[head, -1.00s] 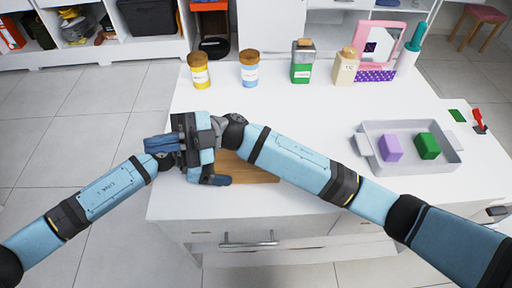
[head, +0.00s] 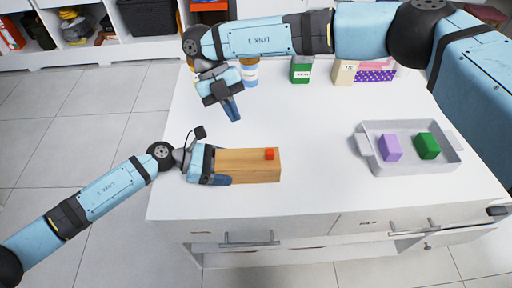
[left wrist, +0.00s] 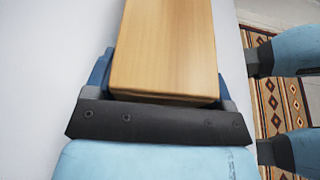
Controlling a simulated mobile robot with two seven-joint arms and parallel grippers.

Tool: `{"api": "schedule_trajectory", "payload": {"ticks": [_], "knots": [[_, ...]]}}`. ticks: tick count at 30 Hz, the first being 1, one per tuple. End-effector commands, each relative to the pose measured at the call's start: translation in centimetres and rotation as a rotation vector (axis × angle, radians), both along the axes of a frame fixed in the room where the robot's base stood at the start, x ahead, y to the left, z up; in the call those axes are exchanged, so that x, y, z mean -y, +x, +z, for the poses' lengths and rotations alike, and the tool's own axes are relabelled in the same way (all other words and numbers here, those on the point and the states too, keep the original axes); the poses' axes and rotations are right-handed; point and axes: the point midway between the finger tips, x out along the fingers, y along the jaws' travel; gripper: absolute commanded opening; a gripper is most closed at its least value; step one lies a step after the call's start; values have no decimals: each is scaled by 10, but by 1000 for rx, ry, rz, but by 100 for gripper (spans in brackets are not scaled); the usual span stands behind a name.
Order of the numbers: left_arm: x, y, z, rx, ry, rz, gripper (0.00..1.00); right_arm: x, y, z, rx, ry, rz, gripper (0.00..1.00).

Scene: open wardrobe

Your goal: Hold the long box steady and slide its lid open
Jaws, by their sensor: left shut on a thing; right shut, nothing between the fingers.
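The long wooden box (head: 245,167) lies on the white table near its front edge, long side running left to right. A small red-orange block (head: 269,154) sits on its top near the right end. No lid gap can be made out. My left gripper (head: 218,167) is shut on the box's left end, one finger on each long side. In the left wrist view the plain wooden top of the box (left wrist: 165,45) runs away between the fingers. My right gripper (head: 233,112) is shut and empty, behind the box and apart from it.
A grey tray (head: 366,147) with a purple block (head: 390,147) and a green block (head: 427,145) stands at the right. Jars, including a green container (head: 301,70), line the back, partly hidden by my right arm. The table between box and tray is clear.

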Motion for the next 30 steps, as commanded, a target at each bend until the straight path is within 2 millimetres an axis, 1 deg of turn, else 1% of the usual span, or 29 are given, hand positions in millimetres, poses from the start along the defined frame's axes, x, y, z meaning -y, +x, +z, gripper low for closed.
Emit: {"api": "schedule_trajectory", "payload": {"ticks": [1, 3, 6, 8, 18, 21, 25, 30], "knots": [[0, 0, 0, 0, 0, 0, 58, 1, -1, -4, 25, -53, 2, 0], [0, 0, 0, 0, 0, 0, 58, 4, -2, -9, 50, -104, -1, 0], [0, 0, 0, 0, 0, 0, 58, 9, -5, -17, 62, -132, -4, 0], [0, 0, 0, 0, 0, 0, 58, 13, -8, -23, 62, -133, -3, 0], [0, 0, 0, 0, 0, 0, 58, 41, -32, -72, 58, -128, -3, 0], [0, 0, 0, 0, 0, 0, 58, 46, -36, -81, 60, -127, -2, 0], [0, 0, 0, 0, 0, 0, 58, 50, -39, -88, 60, -126, -3, 0], [0, 0, 0, 0, 0, 0, 58, 51, -40, -91, 60, -126, -3, 0]]}}
